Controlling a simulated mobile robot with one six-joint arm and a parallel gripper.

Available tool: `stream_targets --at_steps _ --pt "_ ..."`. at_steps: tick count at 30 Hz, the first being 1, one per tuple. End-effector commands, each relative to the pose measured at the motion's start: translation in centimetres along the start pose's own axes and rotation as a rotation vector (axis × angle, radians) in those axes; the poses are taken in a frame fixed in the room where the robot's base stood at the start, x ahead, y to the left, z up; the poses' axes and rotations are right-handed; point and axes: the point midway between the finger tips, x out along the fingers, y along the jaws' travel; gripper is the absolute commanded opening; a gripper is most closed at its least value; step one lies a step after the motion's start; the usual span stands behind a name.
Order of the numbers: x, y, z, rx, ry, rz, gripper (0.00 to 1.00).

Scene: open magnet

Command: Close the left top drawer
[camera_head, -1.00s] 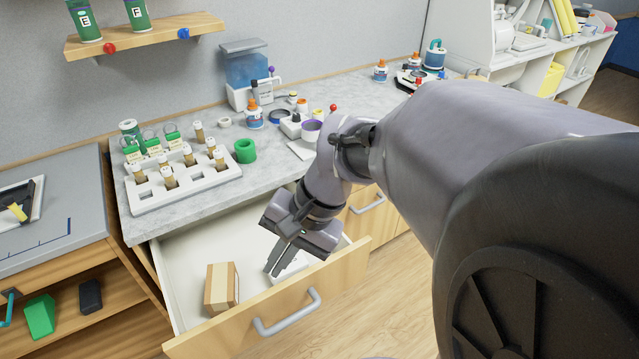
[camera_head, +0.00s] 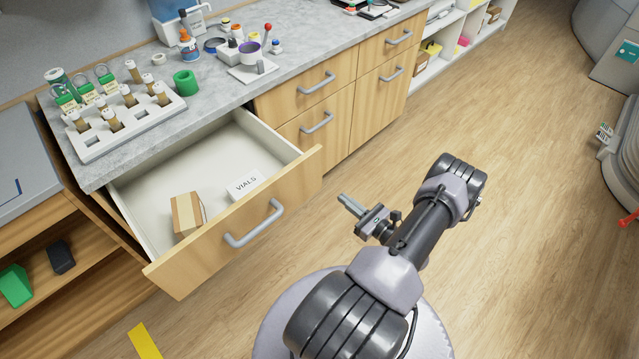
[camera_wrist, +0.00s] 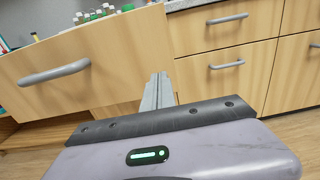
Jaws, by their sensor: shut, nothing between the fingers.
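The left top drawer (camera_head: 238,222) is pulled well out of the cabinet in the head view. Its grey bar handle (camera_head: 254,224) is on the front panel. A cardboard box (camera_head: 187,214) and a white box marked VIALS (camera_head: 244,186) lie inside. My gripper (camera_head: 345,202) is in front of the cabinet, to the right of the drawer front, apart from it and empty. In the wrist view the drawer front (camera_wrist: 110,65) with its handle (camera_wrist: 54,73) fills the left side, and my shut gripper fingers (camera_wrist: 158,88) point toward the cabinet near the panel's right edge.
The worktop (camera_head: 215,100) above carries a white vial rack (camera_head: 125,125), a green ring (camera_head: 186,82) and bottles. The wooden floor (camera_head: 500,150) is clear on the right.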

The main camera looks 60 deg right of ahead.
Motion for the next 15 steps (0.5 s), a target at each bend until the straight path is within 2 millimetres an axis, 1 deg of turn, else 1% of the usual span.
stream_targets --at_steps 1,3,9,12,15 --pt "1.2 0.1 -0.2 -0.001 0.000 0.006 0.00" --pt "2.8 0.2 -0.3 -0.001 0.001 0.006 0.00" --pt "7.0 0.2 -0.3 -0.002 0.001 0.008 0.00" --pt "8.6 0.2 -0.2 -0.001 0.000 0.006 0.00" --pt "9.7 0.1 -0.2 -0.001 0.001 0.004 0.00"
